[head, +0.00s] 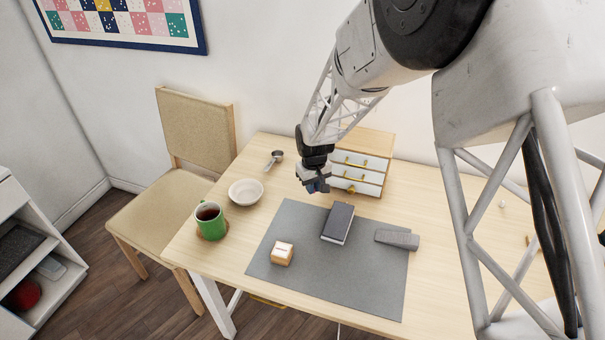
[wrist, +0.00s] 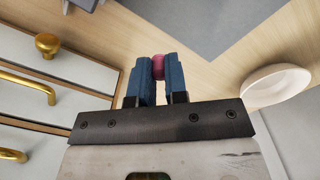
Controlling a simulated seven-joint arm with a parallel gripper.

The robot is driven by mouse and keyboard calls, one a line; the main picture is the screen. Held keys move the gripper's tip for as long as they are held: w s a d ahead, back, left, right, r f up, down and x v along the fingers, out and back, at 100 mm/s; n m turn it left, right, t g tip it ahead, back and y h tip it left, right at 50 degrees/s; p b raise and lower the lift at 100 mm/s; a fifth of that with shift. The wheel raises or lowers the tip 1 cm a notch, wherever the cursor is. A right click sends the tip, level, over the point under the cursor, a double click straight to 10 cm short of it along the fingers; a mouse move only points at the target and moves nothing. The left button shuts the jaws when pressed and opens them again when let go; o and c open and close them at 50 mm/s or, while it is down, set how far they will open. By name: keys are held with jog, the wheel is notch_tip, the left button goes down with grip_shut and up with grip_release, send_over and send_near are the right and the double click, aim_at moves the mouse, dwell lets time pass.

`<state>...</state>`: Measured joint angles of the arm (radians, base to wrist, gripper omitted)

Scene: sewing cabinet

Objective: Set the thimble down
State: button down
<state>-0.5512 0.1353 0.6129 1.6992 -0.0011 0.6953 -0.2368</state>
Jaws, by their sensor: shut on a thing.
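My gripper (wrist: 158,72) has blue fingers and is shut on a small pinkish-red thing, seemingly the thimble (wrist: 158,66), in the wrist view. The fingers hide its sides. In the head view my gripper (head: 318,187) hangs above the table, in front of the small drawer cabinet and beyond the far edge of the grey mat. The thimble cannot be made out in the head view.
A white drawer cabinet (head: 357,170) with yellow knobs stands close behind my gripper. The grey mat (head: 300,225) holds a dark book (head: 338,223), a small wooden box (head: 282,254) and a grey case (head: 397,239). A white bowl (head: 246,192), green mug (head: 210,220) and metal scoop (head: 274,158) are left.

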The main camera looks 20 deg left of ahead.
jog(key=shift+f, duration=0.4)
jog(key=shift+w+a, duration=0.2)
jog(key=shift+w, duration=0.2)
jog(key=w+a, duration=0.2)
jog(key=w, duration=0.2)
jog(key=w+a+f, duration=0.1)
jog(key=w+a, duration=0.2)
jog(key=w, duration=0.1)
jog(key=w+a, duration=0.2)
jog(key=w, duration=0.2)
jog(key=shift+w+a+f, duration=0.15)
jog(key=shift+f, duration=0.05)
jog(key=shift+w+a, duration=0.2)
jog(key=shift+w, duration=0.15)
jog(key=shift+f, duration=1.8)
jog(key=shift+f, duration=0.1)
